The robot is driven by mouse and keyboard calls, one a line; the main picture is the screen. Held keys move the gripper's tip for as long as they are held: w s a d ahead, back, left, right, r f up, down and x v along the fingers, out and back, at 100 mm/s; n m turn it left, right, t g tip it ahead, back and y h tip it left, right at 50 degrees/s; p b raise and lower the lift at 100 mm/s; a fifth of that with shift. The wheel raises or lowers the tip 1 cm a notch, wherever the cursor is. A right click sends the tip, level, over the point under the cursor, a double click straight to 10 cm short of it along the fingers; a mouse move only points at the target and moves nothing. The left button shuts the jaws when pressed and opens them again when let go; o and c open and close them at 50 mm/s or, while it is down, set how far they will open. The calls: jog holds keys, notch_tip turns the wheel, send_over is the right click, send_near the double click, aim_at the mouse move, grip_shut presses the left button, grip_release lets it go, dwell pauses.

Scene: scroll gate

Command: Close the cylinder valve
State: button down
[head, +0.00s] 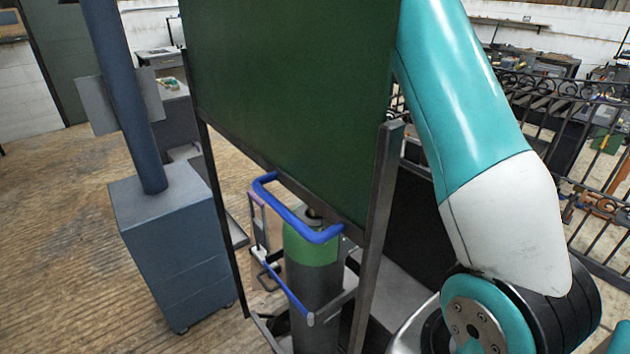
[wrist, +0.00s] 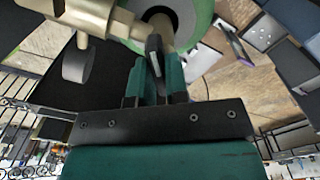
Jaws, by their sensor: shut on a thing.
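The gas cylinder (head: 316,280) stands upright in a trolley with blue handles (head: 265,190). It has a green shoulder and a dark grey body. Its top is largely hidden behind a dark green panel in the head view. In the wrist view the green shoulder (wrist: 203,22) shows at the top, with brass valve fittings (wrist: 88,12) in front of it. My gripper (wrist: 155,72) has teal fingers on either side of a small dark valve handle (wrist: 154,48) and is shut on it. My gripper is not visible in the head view.
The large dark green panel (head: 290,90) on a metal frame stands over the cylinder. A blue-grey cabinet with a post (head: 175,245) is to its left. A black iron railing (head: 570,110) is at the right. Open wooden floor (head: 60,240) lies at the left.

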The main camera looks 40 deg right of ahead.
jog(key=m, duration=0.3)
jog(key=shift+m, duration=2.2)
jog(key=shift+r, duration=0.1)
jog(key=c, duration=1.1)
grip_release()
notch_tip(320, 180, up, 17)
jog(key=b, duration=0.3)
jog(key=shift+r, duration=0.15)
notch_tip(320, 180, down, 18)
jog(key=p, duration=0.3)
jog(key=shift+r, duration=0.2)
